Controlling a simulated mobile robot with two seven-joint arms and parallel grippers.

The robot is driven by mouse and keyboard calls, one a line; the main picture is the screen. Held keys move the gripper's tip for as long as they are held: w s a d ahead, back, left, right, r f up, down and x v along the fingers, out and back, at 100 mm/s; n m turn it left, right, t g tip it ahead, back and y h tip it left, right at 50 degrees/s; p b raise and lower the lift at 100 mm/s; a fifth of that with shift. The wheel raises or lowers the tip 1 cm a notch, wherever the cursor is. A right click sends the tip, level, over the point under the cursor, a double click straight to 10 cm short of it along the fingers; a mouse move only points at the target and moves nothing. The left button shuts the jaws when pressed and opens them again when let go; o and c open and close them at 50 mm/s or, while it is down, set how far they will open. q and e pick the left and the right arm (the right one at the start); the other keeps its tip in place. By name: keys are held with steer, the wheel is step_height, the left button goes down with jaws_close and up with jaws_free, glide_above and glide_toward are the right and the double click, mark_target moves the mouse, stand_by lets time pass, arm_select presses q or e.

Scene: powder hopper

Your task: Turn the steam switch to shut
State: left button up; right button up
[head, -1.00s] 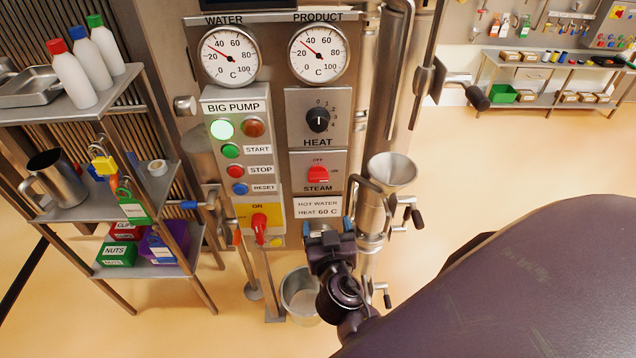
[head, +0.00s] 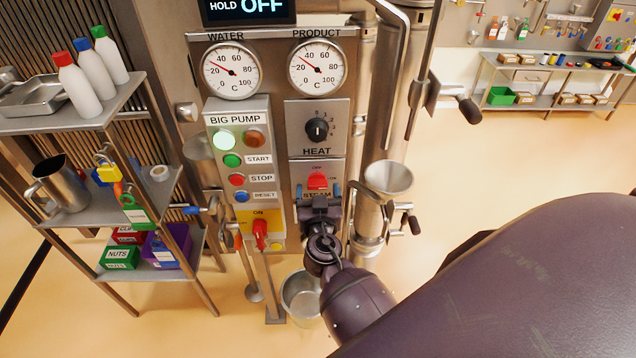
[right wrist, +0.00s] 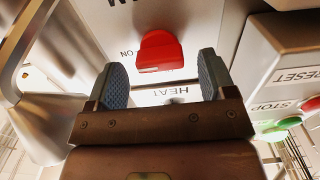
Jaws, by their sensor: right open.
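The steam switch is a red knob (head: 317,181) on a grey plate marked OFF and STEAM, below the heat dial (head: 317,129). In the right wrist view the red knob (right wrist: 159,52) shows upside down, just beyond and between the two fingertips. My right gripper (head: 318,192) is at the steam plate, with its fingers on either side of the knob. It also shows in the right wrist view, where the gripper (right wrist: 158,80) is open with a gap between each finger and the knob. The gripper hides most of the STEAM label. My left gripper is out of view.
The big pump panel (head: 240,150) with its buttons and red ON handle (head: 260,235) is just left. A steel funnel (head: 388,178) and pipes stand close on the right. A bucket (head: 301,292) is on the floor below. A shelf rack (head: 90,205) stands at the left.

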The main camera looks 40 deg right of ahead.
steer(key=shift+x, duration=0.95)
steer(key=c, duration=0.9)
steer(key=shift+c, duration=0.2)
